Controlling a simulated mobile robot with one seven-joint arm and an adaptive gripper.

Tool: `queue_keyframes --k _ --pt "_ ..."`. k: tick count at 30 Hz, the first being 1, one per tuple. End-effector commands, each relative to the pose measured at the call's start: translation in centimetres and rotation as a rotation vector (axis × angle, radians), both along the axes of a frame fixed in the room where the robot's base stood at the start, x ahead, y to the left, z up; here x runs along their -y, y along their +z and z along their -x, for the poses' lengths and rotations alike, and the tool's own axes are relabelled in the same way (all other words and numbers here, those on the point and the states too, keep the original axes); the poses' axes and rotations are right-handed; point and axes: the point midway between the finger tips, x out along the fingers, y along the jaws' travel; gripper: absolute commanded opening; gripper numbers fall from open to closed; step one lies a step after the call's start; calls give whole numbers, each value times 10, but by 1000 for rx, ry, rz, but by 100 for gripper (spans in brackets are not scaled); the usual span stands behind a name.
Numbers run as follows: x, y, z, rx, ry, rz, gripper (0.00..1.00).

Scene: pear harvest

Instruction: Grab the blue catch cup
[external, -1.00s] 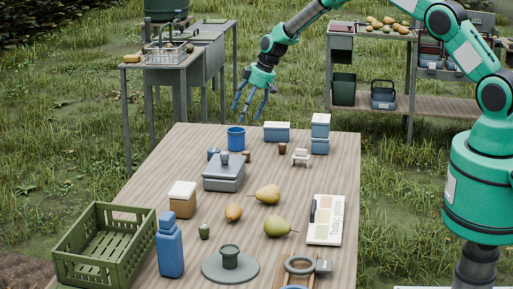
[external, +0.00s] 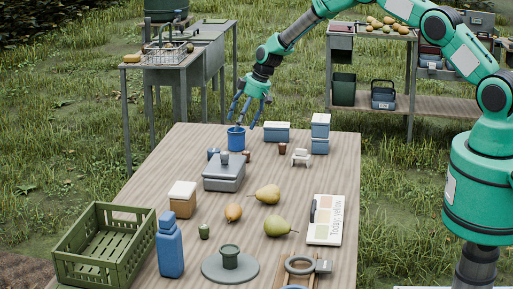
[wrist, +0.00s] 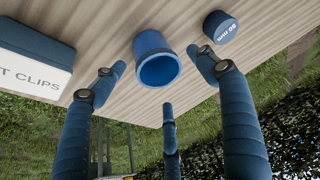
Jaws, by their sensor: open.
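The blue catch cup (external: 236,140) stands upright near the far edge of the wooden table. In the wrist view the cup (wrist: 157,66) is in the upper middle, with its open rim facing the camera. My gripper (external: 246,120) is open and empty, just above the cup and slightly to its right. In the wrist view my gripper's blue fingers (wrist: 160,85) are spread, with one on each side of the cup and one below it. I cannot tell whether any finger touches the cup.
A small blue "80 mm" piece (wrist: 220,27) sits close to the cup. A blue-and-white box labelled "T CLIPS" (wrist: 35,55) stands on its other side. A grey scale (external: 224,176) is in front of the cup. Pears (external: 268,195) lie farther forward.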

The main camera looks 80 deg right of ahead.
Motion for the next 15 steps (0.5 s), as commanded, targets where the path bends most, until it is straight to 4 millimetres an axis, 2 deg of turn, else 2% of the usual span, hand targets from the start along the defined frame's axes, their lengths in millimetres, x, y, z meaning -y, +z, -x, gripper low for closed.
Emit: queue_keyframes --k 10,15 --pt "2 -30 -14 -1 0 -1 73" --pt "2 -38 -18 0 0 0 73"
